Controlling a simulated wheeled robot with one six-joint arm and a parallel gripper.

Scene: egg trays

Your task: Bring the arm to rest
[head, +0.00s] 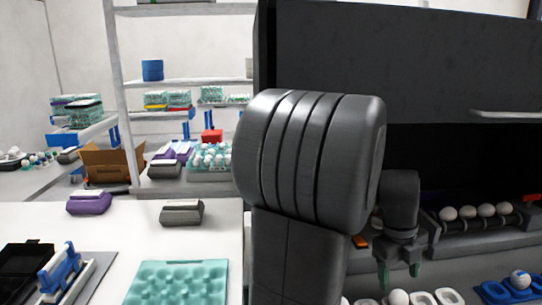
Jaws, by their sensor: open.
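My gripper (399,272) shows in the lower right of the head view, pointing down with green fingertips apart. It is open, and I see nothing between the fingertips. A white egg (398,298) sits just below it at the bottom edge of the view, by white egg cups (447,296). My own thick arm link fills the middle of the view and hides part of the scene behind it.
A teal egg tray (178,285) lies on the white table at lower left, near a purple carton (90,203) and a grey carton (182,213). Several eggs (487,210) rest on a dark roller rack at right. A blue holder (495,292) bears an egg.

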